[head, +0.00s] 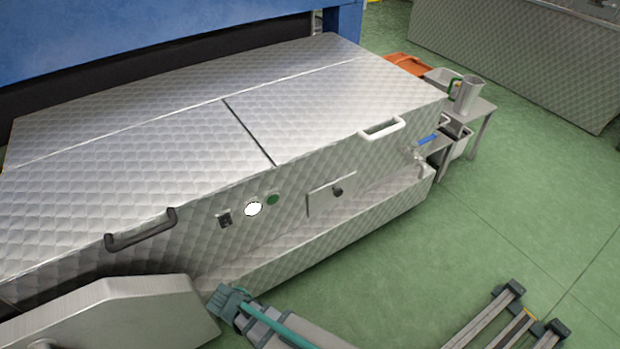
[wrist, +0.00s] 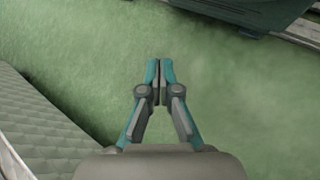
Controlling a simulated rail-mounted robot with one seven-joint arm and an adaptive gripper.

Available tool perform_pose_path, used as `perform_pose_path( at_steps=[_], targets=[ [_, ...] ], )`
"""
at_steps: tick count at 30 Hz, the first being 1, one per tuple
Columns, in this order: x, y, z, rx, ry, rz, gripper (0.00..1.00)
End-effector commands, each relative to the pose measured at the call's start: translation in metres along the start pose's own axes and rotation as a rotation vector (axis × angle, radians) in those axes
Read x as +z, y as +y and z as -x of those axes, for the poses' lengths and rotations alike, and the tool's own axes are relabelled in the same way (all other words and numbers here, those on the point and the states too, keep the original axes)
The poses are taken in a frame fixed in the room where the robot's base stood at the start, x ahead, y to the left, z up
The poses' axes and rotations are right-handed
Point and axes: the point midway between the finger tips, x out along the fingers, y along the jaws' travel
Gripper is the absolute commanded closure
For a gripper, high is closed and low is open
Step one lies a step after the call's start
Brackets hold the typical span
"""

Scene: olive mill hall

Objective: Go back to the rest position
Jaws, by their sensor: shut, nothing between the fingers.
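My gripper (wrist: 160,72) shows in the wrist view with its two teal-tipped fingers together and nothing between them. It points over bare green floor (wrist: 240,100) and touches nothing that I can see. A quilted steel panel (wrist: 40,130) lies to its left in that view. In the head view, a grey and teal part of my arm reaches in from the bottom edge, in front of the steel machine. The fingertips cannot be made out clearly there.
A metal jug (head: 467,95) stands on a small table (head: 482,112) near an orange crate (head: 408,63). Open floor (head: 500,200) lies right.

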Motion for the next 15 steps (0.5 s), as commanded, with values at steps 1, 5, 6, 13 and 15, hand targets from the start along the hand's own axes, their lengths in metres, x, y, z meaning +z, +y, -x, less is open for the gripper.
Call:
perform_pose_path(
  at_steps=[1, 5, 6, 13, 15],
  targets=[
    [0.009, 0.006, -0.016, -0.061, -0.034, -0.017, 1.0],
    [0.028, 0.015, -0.047, -0.205, -0.105, -0.052, 1.0],
    [0.033, 0.017, -0.056, -0.249, -0.125, -0.063, 1.0],
    [0.065, 0.024, -0.1, -0.492, -0.222, -0.134, 1.0],
    [0.074, 0.024, -0.112, -0.563, -0.247, -0.157, 1.0]
  ],
)
